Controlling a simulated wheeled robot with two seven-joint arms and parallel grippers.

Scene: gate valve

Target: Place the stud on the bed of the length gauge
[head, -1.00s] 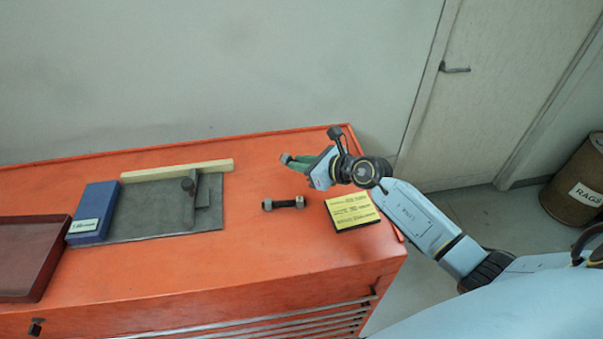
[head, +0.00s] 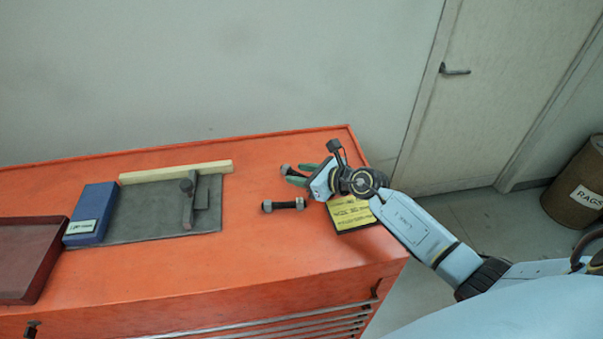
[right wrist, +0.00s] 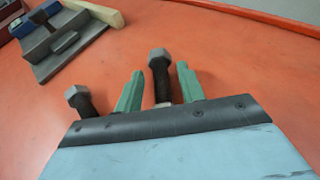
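Two dark studs with grey nuts show on the orange bench top. The front stud (head: 284,205) lies clear of my right gripper (head: 301,175); it also shows outside the fingers in the right wrist view (right wrist: 79,100). The other stud (head: 287,170) lies between the spread green fingers, also in the right wrist view (right wrist: 160,75), with gaps on both sides. Its rear part is hidden by the gripper. The length gauge appears to be the grey plate (head: 150,208) with an upright stop (head: 188,197), at left. My left gripper is not in view.
A blue labelled block (head: 91,213) and a pale wooden strip (head: 175,172) adjoin the grey plate. A dark red tray (head: 22,258) stands far left. A yellow note plate (head: 350,212) lies beneath my right wrist. Bench between plate and studs is clear.

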